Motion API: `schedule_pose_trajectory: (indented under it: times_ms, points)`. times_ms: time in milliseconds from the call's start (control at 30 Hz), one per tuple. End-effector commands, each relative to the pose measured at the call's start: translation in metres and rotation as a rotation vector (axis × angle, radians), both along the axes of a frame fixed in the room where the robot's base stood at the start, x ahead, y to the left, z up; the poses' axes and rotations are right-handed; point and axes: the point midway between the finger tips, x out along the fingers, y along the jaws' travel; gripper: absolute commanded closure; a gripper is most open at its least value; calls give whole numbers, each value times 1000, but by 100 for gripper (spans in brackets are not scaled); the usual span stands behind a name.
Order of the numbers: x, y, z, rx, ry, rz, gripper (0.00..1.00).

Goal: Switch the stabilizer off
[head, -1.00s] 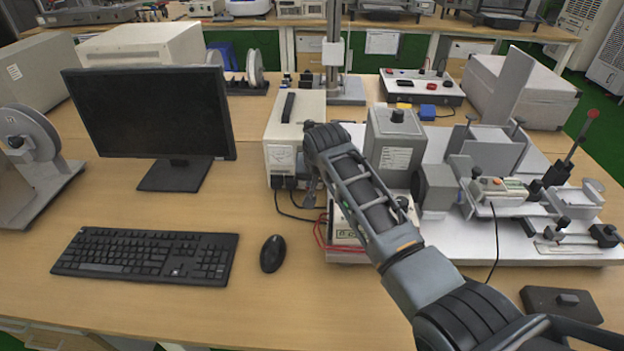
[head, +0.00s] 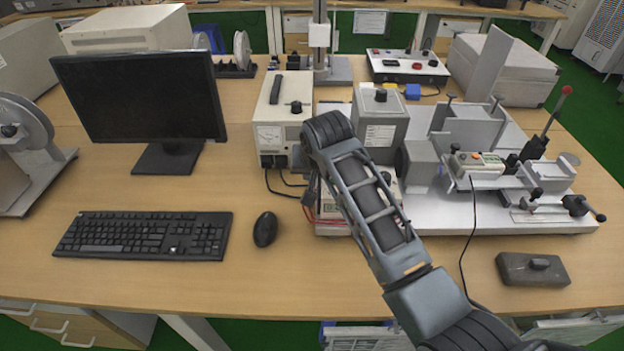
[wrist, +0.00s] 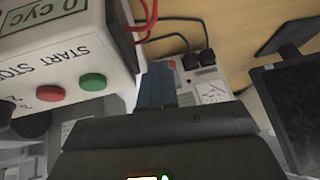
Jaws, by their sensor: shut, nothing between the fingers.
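The stabilizer (head: 270,135) is the beige box with a black top handle, a black knob and a front meter, standing right of the monitor. Its front also shows in the wrist view (wrist: 205,72), with two black plugs, a white meter and small red and green parts by the finger edge. My gripper (wrist: 157,84) is shut and empty, its blue-grey fingers pointing at the stabilizer's front and covering part of it. Whether they touch it cannot be told. In the head view my own arm mostly hides the gripper.
A white control box (wrist: 60,45) with green and red START/STOP buttons is close beside my gripper. Red wires (head: 312,212) and black cords run nearby. The monitor (head: 140,95), keyboard (head: 145,235) and mouse (head: 265,229) are to the left. A grey test rig (head: 470,215) is to the right.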

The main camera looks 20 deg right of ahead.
Motion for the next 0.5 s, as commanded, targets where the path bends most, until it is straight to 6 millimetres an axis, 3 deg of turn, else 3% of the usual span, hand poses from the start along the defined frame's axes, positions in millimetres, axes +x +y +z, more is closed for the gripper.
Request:
schedule_pose_trajectory:
  times_ms: [233,500]
  points:
    - [-29,4,9,0,0,0,100]
    - [-37,5,13,-1,-1,-1,100]
